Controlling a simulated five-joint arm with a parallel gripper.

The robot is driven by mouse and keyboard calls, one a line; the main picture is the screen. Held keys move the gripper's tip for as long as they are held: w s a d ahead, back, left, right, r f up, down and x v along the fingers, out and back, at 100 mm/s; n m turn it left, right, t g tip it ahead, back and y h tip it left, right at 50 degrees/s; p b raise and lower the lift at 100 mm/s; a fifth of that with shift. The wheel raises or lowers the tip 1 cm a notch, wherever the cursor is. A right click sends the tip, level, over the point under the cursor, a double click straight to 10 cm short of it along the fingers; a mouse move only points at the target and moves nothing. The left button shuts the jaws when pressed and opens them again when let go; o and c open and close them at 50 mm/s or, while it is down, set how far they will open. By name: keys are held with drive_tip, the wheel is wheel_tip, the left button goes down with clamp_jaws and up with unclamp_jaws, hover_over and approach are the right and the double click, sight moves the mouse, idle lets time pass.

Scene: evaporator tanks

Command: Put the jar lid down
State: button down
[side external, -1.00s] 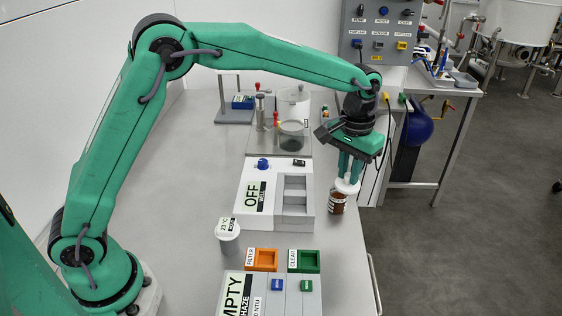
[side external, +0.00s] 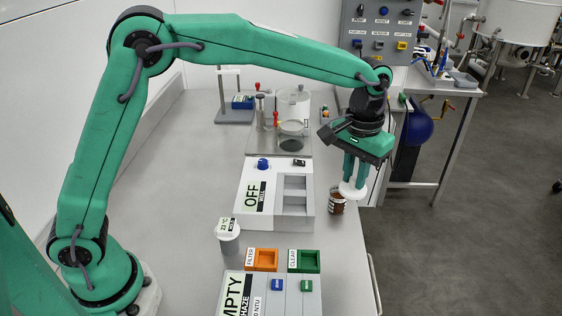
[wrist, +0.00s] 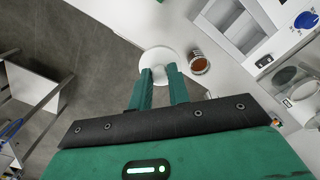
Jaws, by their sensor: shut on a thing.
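My gripper (side external: 352,182) is shut on the white round jar lid (side external: 350,191), held flat below the fingertips. In the wrist view the lid (wrist: 157,55) shows beyond the tips of my gripper (wrist: 158,75). The brown jar (side external: 337,203) stands upright and open on the bench, just left of the lid. In the wrist view the jar (wrist: 199,63) is right of the lid, and its reddish-brown contents show. The lid is off the jar's mouth, beside it near the bench's right edge. Its exact height over the bench cannot be told.
The white OFF unit (side external: 262,205) stands close left of the jar. A lidded grey container (side external: 228,240), an orange tray (side external: 262,258) and a green tray (side external: 305,260) are nearer the front. Glassware (side external: 292,128) stands behind. The bench (side external: 343,265) is bare in front of the jar.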

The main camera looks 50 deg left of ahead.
drive_tip(key=w+a+f, duration=0.4)
drive_tip(key=w, duration=0.1)
drive_tip(key=w+a+f, duration=0.2)
drive_tip(key=w, duration=0.1)
drive_tip(key=shift+w+a, duration=0.1)
drive_tip(key=shift+w, duration=0.05)
drive_tip(key=w+a+f, duration=0.2)
drive_tip(key=a, duration=0.1)
drive_tip(key=w+a+f, duration=0.2)
drive_tip(key=a, duration=0.1)
drive_tip(key=w+a+f, duration=0.2)
drive_tip(key=a+f, duration=0.1)
drive_tip(key=shift+w+a, duration=0.3)
drive_tip(key=shift+w, duration=0.05)
drive_tip(key=shift+f, duration=2.05)
drive_tip(key=shift+f, duration=0.1)
drive_tip(key=c, duration=1.3)
unclamp_jaws()
